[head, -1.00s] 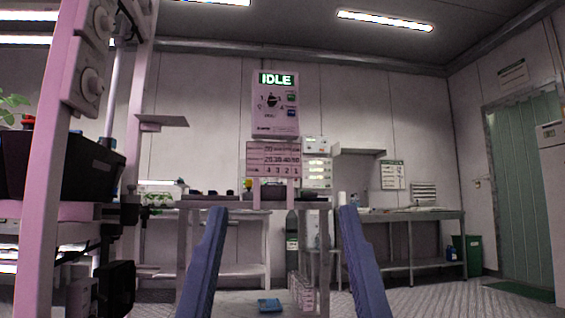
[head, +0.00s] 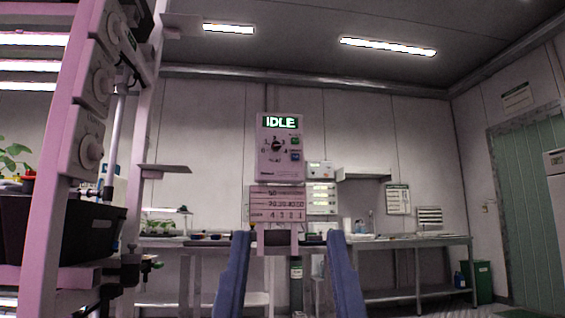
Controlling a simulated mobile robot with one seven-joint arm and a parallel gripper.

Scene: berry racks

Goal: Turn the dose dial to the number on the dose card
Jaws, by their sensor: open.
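The dose dial (head: 276,145) is a dark knob on a pale control box in the middle of the head view. Numbers ring the knob, but its exact setting is too small to tell. The box's green display (head: 280,122) reads IDLE. My gripper (head: 291,240) shows as two blue fingers, apart and empty, low in the view, in front of and below the card, touching neither card nor dial.
A pink rack with a black crate (head: 75,232) and round knobs stands close on the left. Grey benches (head: 420,242) line the back wall. A green bin (head: 477,280) and a green door (head: 530,215) are at the right.

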